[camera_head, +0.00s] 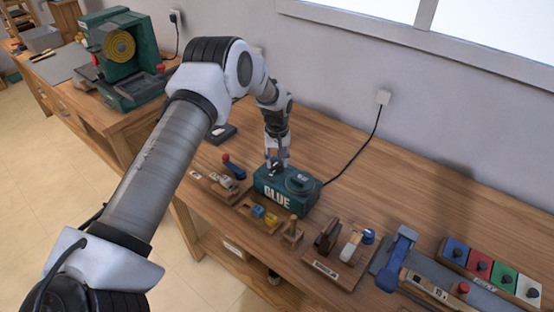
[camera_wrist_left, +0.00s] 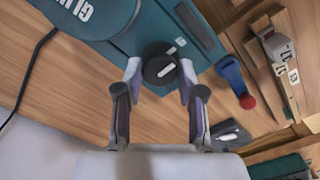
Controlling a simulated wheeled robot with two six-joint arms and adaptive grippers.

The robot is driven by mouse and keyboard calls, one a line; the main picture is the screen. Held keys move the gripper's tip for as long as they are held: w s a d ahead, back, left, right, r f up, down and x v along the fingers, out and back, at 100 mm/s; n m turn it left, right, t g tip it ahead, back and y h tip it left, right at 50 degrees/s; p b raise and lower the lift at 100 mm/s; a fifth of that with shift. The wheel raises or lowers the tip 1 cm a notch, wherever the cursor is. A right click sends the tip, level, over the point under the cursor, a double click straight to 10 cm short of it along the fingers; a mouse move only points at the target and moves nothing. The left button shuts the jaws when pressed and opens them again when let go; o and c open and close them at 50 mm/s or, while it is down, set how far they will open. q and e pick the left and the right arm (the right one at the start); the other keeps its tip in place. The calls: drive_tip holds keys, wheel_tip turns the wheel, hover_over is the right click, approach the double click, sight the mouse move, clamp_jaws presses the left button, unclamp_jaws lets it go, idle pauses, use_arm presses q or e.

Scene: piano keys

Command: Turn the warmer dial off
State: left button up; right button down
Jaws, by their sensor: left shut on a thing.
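The teal glue warmer (camera_head: 285,190) with the word GLUE on its front stands on the wooden bench. Its round lid (camera_head: 300,180) is on top. The black dial (camera_wrist_left: 159,63) with a white pointer mark is on the warmer's top near one end, seen in the left wrist view. My left gripper (camera_head: 274,168) reaches down to that end of the warmer. In the left wrist view, its two fingertips (camera_wrist_left: 160,75) are on either side of the dial and shut on it. The pointer looks slanted. My right gripper is in neither view.
A blue-handled tool with a red end (camera_wrist_left: 236,82) lies beside the warmer. Wooden holders with small blocks (camera_head: 258,213) line the bench front. A black cord (camera_head: 355,155) runs to the wall socket. The bench behind the warmer is clear.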

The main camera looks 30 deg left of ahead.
sight(277, 163)
use_arm(q)
drive_tip(key=shift+s+f, duration=0.2)
idle(0.4)
drive_tip(key=o, duration=1.1)
drive_tip(key=shift+w, duration=0.1)
drive_tip(key=shift+o, duration=0.2)
drive_tip(key=shift+r, duration=0.2)
drive_tip(key=shift+w+r, duration=0.1)
drive_tip(key=shift+r, duration=0.25)
wheel_tip(277, 163, up, 11)
